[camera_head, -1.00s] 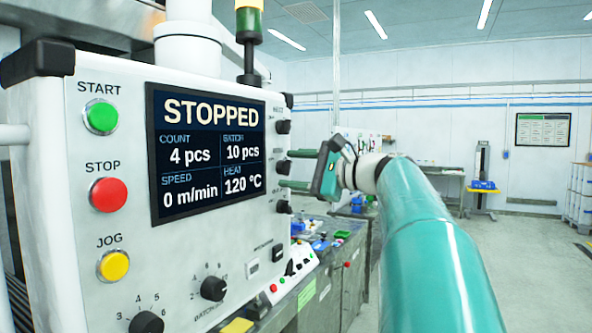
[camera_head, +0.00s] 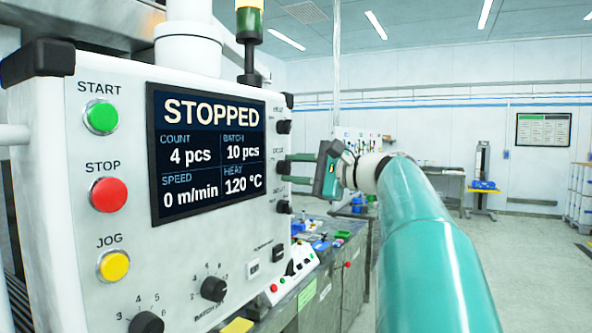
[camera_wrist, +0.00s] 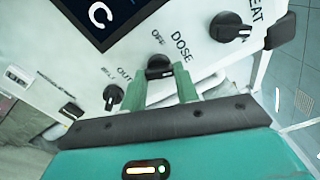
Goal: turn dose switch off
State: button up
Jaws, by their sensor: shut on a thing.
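The dose switch (camera_wrist: 159,66) is a black knob on the white panel, under the labels DOSE and OFF in the wrist view. My gripper (camera_wrist: 161,76) has its two green fingers on either side of the knob and is shut on it. In the head view my gripper (camera_head: 290,168) reaches to the right edge of the panel's front from the right, its fingers pointing left.
The HEAT knob (camera_wrist: 230,27) and another black knob (camera_wrist: 113,97) flank the dose switch. The panel screen (camera_head: 208,153) reads STOPPED. Green START (camera_head: 101,118), red STOP (camera_head: 109,194) and yellow JOG (camera_head: 113,265) buttons are at the left. Open floor lies at the right.

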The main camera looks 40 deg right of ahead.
jog(key=n, duration=1)
jog(key=shift+r, duration=0.1)
dwell(0.6)
jog(key=o, duration=1)
jog(key=shift+s, duration=0.15)
jog(key=shift+c, duration=0.2)
jog(key=v, duration=1.3)
jog(key=shift+s, duration=0.25)
jog(key=shift+d, duration=0.15)
